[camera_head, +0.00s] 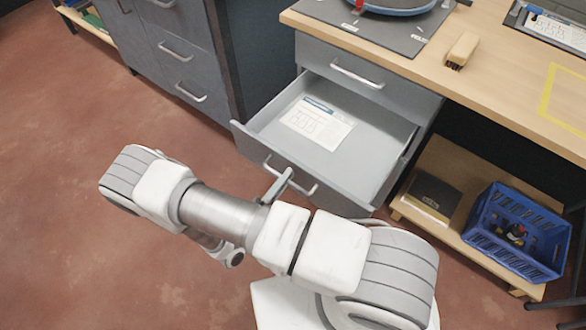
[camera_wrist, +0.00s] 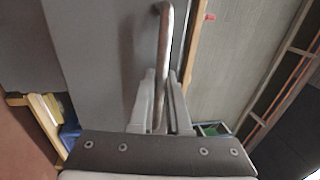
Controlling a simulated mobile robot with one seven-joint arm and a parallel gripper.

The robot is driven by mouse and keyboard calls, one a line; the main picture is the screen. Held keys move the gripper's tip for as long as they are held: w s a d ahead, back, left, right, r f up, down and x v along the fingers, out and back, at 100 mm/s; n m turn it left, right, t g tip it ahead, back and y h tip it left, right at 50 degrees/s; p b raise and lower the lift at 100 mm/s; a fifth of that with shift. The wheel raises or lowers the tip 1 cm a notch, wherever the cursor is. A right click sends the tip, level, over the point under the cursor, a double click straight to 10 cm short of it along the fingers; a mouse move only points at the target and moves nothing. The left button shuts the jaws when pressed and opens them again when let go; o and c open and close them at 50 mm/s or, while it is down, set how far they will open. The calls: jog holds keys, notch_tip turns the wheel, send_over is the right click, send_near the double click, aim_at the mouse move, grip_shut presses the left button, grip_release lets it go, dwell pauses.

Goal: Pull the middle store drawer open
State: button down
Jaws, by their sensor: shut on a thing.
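The middle store drawer (camera_head: 360,115) stands well pulled out of the grey cabinet under the workbench. Its inside is visible, with a white printed sheet (camera_head: 318,122) lying on the bottom. My gripper (camera_head: 283,180) is at the drawer front, shut on the bar handle (camera_head: 308,193). In the wrist view the handle (camera_wrist: 165,40) runs between the two fingers (camera_wrist: 160,85) of my gripper. The drawer above (camera_head: 345,72) is shut. What lies below the open drawer is hidden.
A dark drawer cabinet (camera_head: 175,50) stands to the left. The wooden worktop (camera_head: 500,90) carries a brush (camera_head: 462,50) and a grey mat (camera_head: 395,35). A low shelf at right holds a blue crate (camera_head: 515,230) and a dark box (camera_head: 433,195). The red floor at left is clear.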

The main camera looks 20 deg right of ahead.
jog(key=shift+s+a, duration=0.35)
jog(key=shift+a, duration=0.2)
jog(key=c, duration=1.2)
grip_release()
jog(key=shift+o, duration=0.2)
jog(key=v, duration=1.7)
jog(key=shift+p, duration=0.45)
jog(key=shift+s+a, duration=0.1)
jog(key=shift+s, duration=0.05)
